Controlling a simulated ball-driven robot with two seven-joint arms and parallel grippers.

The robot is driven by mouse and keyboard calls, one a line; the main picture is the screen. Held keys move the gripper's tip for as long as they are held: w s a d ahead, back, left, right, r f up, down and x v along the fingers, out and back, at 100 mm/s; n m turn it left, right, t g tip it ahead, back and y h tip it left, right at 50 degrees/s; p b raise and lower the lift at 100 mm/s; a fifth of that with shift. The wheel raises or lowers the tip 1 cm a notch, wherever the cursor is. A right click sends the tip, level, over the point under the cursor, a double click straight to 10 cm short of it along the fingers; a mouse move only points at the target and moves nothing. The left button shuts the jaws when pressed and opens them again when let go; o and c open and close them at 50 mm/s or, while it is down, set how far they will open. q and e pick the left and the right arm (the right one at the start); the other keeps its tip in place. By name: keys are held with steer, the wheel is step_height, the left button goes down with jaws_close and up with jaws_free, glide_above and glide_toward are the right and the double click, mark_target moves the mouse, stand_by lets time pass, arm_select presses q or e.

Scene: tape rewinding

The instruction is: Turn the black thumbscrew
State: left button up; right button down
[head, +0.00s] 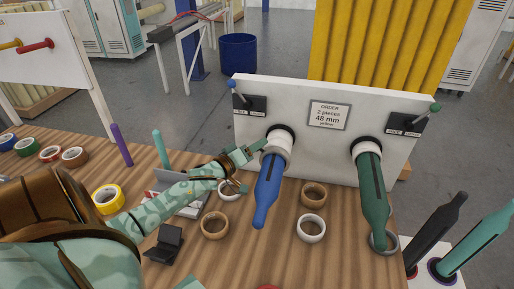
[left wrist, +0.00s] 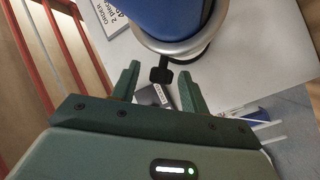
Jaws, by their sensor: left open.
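The black thumbscrew (left wrist: 162,74) shows in the left wrist view, sticking out from the silver collar (left wrist: 185,48) around the blue spindle (left wrist: 190,15). In the head view, the blue spindle (head: 268,188) points out from the white panel (head: 330,92); I cannot make out its thumbscrew there. My left gripper (head: 254,163) is beside the left of the collar. In the left wrist view its fingers (left wrist: 160,88) are open and apart, with the thumbscrew between and just beyond their tips. Nothing is held.
A green spindle (head: 372,195) stands to the right on the same panel. Tape rolls, including a yellow one (head: 107,199), a brown one (head: 215,225) and a white one (head: 311,228), lie on the wooden table (head: 275,262). A small black stand (head: 165,244) is near the left forearm.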

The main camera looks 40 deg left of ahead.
arm_select(q)
steer(key=shift+w, duration=0.45)
